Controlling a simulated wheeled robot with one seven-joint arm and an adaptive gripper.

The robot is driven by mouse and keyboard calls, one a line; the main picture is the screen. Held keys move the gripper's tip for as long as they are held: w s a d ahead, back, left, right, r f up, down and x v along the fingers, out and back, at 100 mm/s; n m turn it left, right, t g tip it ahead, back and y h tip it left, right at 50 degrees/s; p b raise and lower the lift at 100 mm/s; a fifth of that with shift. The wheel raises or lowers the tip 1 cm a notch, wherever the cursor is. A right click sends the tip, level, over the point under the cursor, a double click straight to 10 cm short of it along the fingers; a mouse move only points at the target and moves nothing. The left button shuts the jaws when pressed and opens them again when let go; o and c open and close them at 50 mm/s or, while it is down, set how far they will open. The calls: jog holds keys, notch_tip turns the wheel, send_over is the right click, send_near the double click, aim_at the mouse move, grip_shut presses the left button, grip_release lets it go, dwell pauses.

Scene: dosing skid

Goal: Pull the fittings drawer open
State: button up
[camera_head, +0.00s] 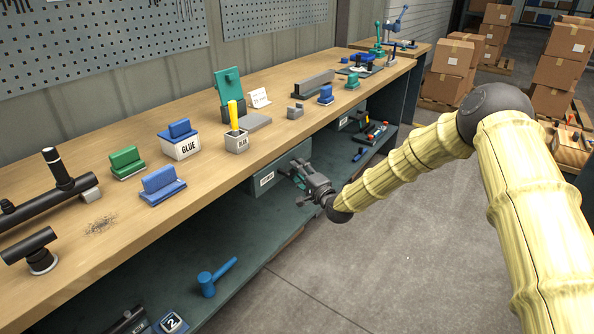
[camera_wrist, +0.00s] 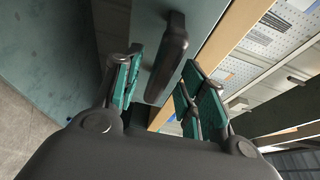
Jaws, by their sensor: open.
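The fittings drawer (camera_head: 265,180) is a grey-green box front with a white label, under the front edge of the wooden bench; the label's print is too small to read surely. It looks shut. My gripper (camera_head: 299,177) is at the right part of the drawer front, with its fingers pointing at it. In the wrist view the drawer front (camera_wrist: 200,22) fills the top middle, and its dark bar handle (camera_wrist: 168,58) stands between the two teal-padded fingers of my open gripper (camera_wrist: 160,88). Gaps show on both sides of the handle. In the head view my gripper hides the handle.
The bench top (camera_head: 110,235) above carries a glue box (camera_head: 182,148), blue and green blocks and a grey cup (camera_head: 237,143). A lower shelf (camera_head: 235,235) holds a blue mallet (camera_head: 212,278). Another drawer (camera_head: 347,121) sits farther right. The floor (camera_head: 350,255) in front is clear.

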jog(key=shift+x, duration=0.9)
grip_shut()
